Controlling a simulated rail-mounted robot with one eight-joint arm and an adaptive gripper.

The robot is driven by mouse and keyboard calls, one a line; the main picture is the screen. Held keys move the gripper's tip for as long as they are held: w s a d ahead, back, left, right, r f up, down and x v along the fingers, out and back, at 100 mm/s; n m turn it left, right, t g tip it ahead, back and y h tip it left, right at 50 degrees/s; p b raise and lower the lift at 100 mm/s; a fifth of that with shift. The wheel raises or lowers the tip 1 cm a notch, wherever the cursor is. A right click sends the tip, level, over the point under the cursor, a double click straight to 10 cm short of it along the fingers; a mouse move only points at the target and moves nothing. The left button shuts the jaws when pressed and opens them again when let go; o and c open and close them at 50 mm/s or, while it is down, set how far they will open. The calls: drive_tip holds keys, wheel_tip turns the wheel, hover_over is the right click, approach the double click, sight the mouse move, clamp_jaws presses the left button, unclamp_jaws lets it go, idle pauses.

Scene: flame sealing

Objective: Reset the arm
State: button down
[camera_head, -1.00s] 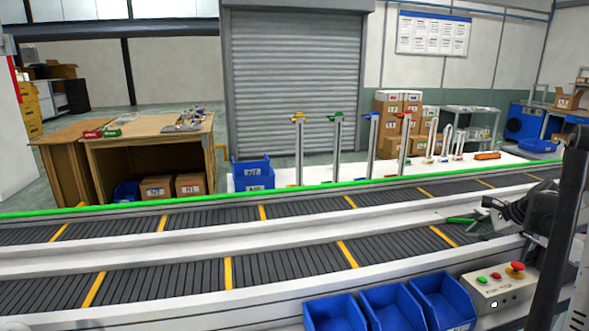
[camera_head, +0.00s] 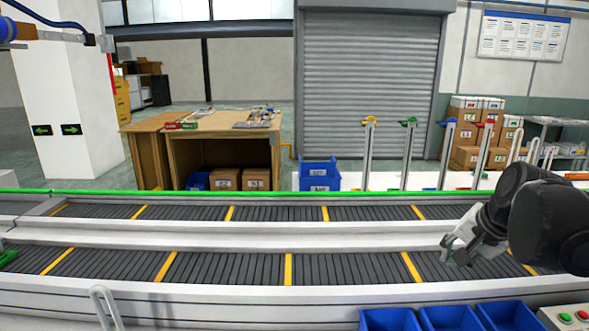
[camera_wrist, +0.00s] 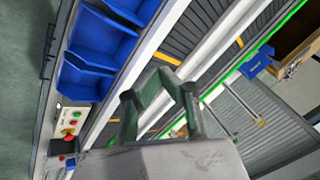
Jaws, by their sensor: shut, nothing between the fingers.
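My gripper (camera_head: 455,250) is at the right in the head view, above the nearer conveyor belt (camera_head: 340,268), with my dark arm reaching in from the right edge. In the wrist view my gripper's green fingers (camera_wrist: 160,82) come together and hold nothing. The conveyor belts lie beyond them there. The fingertips are small and hard to make out in the head view.
Blue bins (camera_head: 390,319) and a control box (camera_head: 568,317) with coloured buttons line the conveyor's front edge. Behind the belts stand a wooden workbench (camera_head: 220,150), a blue crate (camera_head: 319,173) and several upright posts (camera_head: 368,150). The belts look bare.

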drive_tip(key=s+a+f+n, duration=0.2)
drive_tip(key=s+a+n, duration=0.2)
drive_tip(key=s+a, duration=0.2)
drive_tip(key=s+a+f+n+t, duration=0.1)
drive_tip(key=s+a+f+n, duration=0.2)
drive_tip(key=s+a+n, duration=0.2)
drive_tip(key=s+a, duration=0.2)
drive_tip(key=s, duration=0.2)
drive_tip(key=shift+h, duration=0.3)
drive_tip(key=shift+s, duration=0.1)
